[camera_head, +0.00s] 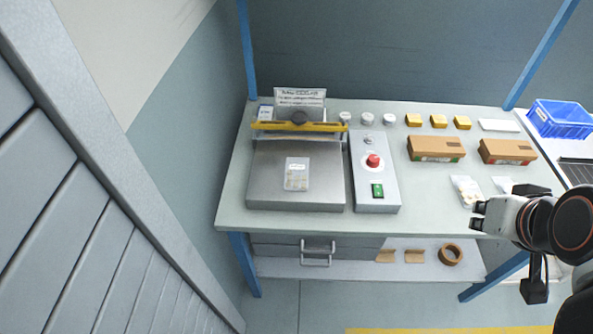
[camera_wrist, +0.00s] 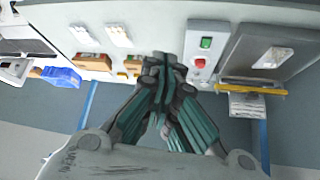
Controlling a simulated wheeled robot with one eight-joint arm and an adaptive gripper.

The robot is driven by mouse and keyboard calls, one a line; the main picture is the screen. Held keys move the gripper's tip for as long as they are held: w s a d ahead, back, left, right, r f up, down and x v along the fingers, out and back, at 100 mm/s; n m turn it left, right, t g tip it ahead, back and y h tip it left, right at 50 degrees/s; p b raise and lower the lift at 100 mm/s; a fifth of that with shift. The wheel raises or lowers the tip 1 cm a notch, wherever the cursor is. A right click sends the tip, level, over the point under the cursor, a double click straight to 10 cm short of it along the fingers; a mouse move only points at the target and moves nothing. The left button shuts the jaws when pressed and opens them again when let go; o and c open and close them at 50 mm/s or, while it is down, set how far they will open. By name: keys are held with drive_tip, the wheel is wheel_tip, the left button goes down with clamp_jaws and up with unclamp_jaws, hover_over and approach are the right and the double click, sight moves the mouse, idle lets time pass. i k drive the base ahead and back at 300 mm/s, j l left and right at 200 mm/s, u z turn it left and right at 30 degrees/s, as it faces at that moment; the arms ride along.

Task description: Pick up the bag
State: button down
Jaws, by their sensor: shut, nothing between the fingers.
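A clear bag with a pale label (camera_head: 296,174) lies flat on the grey metal plate of the bench machine (camera_head: 265,190); it also shows at the upper right of the wrist view (camera_wrist: 272,57). Two more clear bags with small contents lie at the bench's right front, one (camera_head: 465,190) left of the other (camera_head: 503,184). Both show at the upper left of the wrist view. My gripper (camera_head: 479,216) is near the bench's front right edge, close to these two bags. Its fingers meet in the wrist view (camera_wrist: 167,62) and are empty.
A control box with a red button (camera_head: 373,160) stands right of the plate. A yellow bar (camera_head: 298,126) crosses the machine's back. Cardboard boxes (camera_head: 436,148) and a blue crate (camera_head: 560,118) are at the right. Blue posts rise at the back. Bench surface between control box and bags is clear.

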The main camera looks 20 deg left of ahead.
sight(296, 169)
drive_tip(key=i+j+u, duration=0.1)
drive_tip(key=u, duration=0.25)
drive_tip(key=i+j+u, duration=0.15)
drive_tip(key=u, duration=0.25)
drive_tip(key=i+j+u, duration=0.1)
drive_tip(key=u, duration=0.25)
drive_tip(key=i, duration=0.05)
